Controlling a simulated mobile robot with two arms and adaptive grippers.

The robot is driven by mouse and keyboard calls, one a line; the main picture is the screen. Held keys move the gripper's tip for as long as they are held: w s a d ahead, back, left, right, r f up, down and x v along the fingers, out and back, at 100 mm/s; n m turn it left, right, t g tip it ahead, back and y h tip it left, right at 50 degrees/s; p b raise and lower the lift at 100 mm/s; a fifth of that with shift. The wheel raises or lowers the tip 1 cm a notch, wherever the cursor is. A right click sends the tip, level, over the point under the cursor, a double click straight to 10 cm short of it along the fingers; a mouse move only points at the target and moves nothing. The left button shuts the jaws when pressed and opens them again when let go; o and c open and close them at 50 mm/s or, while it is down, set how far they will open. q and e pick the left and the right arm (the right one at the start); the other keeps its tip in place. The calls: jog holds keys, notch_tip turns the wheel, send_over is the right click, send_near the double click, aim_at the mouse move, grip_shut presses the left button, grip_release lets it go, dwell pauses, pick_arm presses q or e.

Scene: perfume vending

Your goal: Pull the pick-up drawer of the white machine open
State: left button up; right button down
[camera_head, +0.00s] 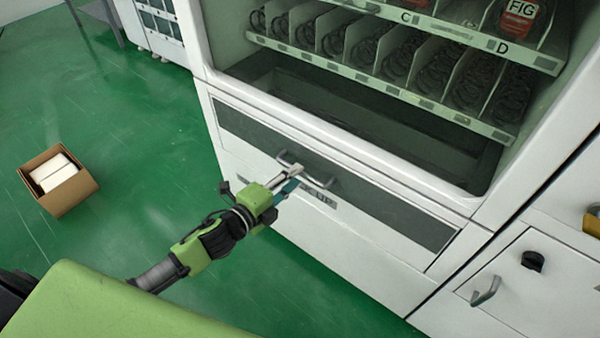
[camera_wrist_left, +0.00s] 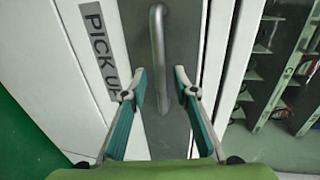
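The white machine (camera_head: 345,268) has a pick-up drawer with a dark grey front strip (camera_head: 385,207), which looks flush with the machine's front. A metal bar handle (camera_head: 320,182) is fixed to the strip; it shows upright in the left wrist view (camera_wrist_left: 157,45). A "PICK UP" label (camera_wrist_left: 98,45) sits beside it, partly cut off by a finger. My left gripper (camera_head: 296,177) is at the handle. In the left wrist view its teal-padded fingers (camera_wrist_left: 160,87) are apart, with the handle's lower part in line between them and gaps on both sides. My right gripper is out of view.
Above the drawer is a dark open bay (camera_head: 370,118) under shelves of spiral coils (camera_head: 405,62). A second white cabinet with a small handle (camera_head: 486,291) adjoins at right. An open cardboard box (camera_head: 72,198) stands on the green floor at left, with clear floor around it.

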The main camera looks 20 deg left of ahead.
pick_arm(q)
jog(key=shift+x, duration=1.65)
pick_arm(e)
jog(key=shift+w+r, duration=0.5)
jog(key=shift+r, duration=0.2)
pick_arm(q)
grip_shut()
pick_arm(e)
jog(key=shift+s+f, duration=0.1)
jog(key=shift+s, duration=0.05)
pick_arm(q)
jog(key=shift+s+d, duration=0.1)
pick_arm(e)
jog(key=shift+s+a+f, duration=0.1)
